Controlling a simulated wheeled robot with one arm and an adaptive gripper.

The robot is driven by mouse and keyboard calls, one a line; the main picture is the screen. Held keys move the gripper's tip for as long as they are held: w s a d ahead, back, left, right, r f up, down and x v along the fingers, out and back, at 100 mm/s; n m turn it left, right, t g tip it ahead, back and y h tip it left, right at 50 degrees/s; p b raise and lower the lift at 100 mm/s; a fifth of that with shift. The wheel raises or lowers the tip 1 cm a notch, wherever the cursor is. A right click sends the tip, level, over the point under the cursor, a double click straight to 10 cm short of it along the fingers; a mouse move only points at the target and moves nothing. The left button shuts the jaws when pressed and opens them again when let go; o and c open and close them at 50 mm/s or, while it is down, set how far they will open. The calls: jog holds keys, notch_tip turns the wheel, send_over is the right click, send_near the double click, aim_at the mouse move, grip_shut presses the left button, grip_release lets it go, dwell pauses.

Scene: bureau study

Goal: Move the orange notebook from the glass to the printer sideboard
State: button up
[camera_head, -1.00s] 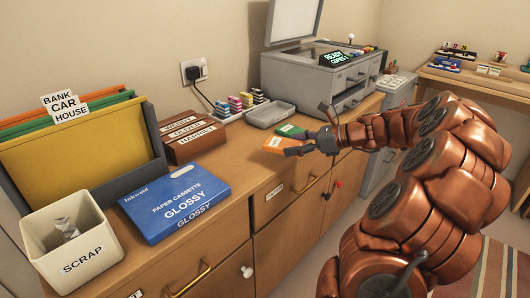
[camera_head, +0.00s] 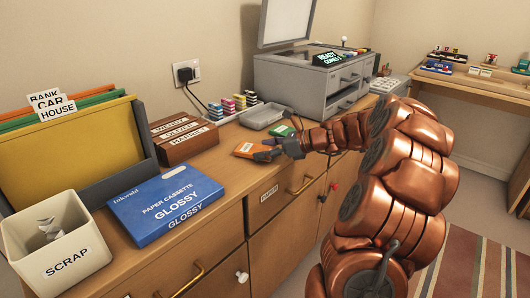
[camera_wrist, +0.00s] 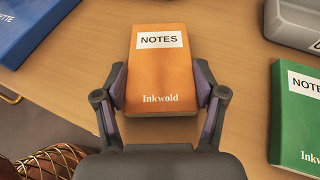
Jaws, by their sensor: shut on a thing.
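The orange notebook (camera_head: 250,150), labelled NOTES, is between the fingers of my gripper (camera_head: 271,150), at or just above the wooden printer sideboard (camera_head: 222,163). In the wrist view the orange notebook (camera_wrist: 161,75) lies flat, gripped across its width near the Inkwold end by both fingers of my gripper (camera_wrist: 162,92). I cannot tell whether it touches the wood. The printer (camera_head: 308,85) stands further back with its lid (camera_head: 286,20) raised. The printer glass (camera_head: 290,54) shows only as a thin dark strip.
A green notebook (camera_head: 281,130) lies to the right of the orange one, apart from it (camera_wrist: 298,115). A grey tray (camera_head: 262,116) is behind. A blue paper cassette box (camera_head: 165,205), wooden drawers (camera_head: 185,140) and a scrap bin (camera_head: 55,245) stand to the left.

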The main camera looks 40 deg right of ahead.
dwell(0.3)
jog(key=o, duration=1.2)
jog(key=shift+f, duration=0.1)
jog(key=shift+c, duration=0.2)
jog(key=p+v, duration=0.3)
jog(key=v, duration=0.9)
jog(key=shift+r, duration=0.25)
jog(key=shift+a, duration=0.1)
